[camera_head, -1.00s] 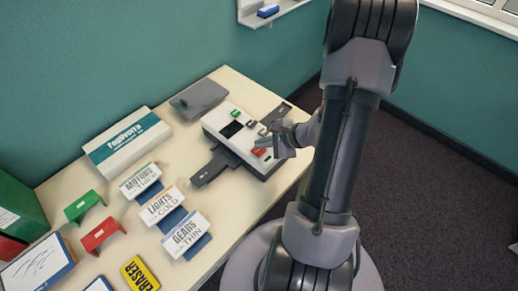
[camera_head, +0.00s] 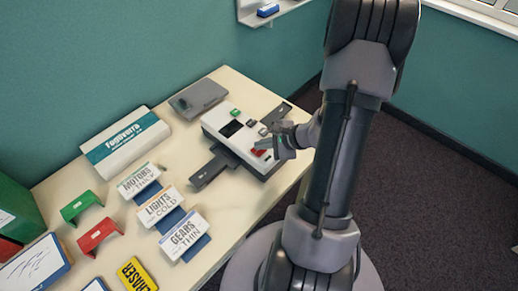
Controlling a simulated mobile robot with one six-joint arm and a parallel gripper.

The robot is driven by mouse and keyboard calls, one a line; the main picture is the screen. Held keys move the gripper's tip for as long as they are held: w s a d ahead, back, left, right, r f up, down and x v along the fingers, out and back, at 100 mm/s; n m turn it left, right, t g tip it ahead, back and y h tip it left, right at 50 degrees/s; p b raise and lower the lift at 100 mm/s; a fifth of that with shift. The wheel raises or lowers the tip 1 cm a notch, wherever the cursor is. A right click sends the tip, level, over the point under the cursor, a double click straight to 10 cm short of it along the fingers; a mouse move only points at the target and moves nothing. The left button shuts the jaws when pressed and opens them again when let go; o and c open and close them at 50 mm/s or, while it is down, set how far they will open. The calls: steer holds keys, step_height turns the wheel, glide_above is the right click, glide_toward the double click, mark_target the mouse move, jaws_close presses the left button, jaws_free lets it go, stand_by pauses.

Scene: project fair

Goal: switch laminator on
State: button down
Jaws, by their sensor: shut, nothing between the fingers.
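The laminator (camera_head: 222,117) is a white-topped box with dark sides and a dark tray at each end, standing near the right end of the table. I cannot tell whether the tips touch the panel. My gripper and wrist hide part of the right side.
A grey case (camera_head: 198,98) lies behind the laminator. A white and teal Fogliverra box (camera_head: 125,141) lies to the left. Signs for motors, lights and gears (camera_head: 183,236) stand in front.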

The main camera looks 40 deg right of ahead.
mark_target(262, 151)
steer(key=shift+f, duration=0.15)
steer(key=shift+r, duration=0.75)
step_height(262, 151, up, 6)
steer(key=p, duration=0.3)
steer(key=shift+p, duration=0.4)
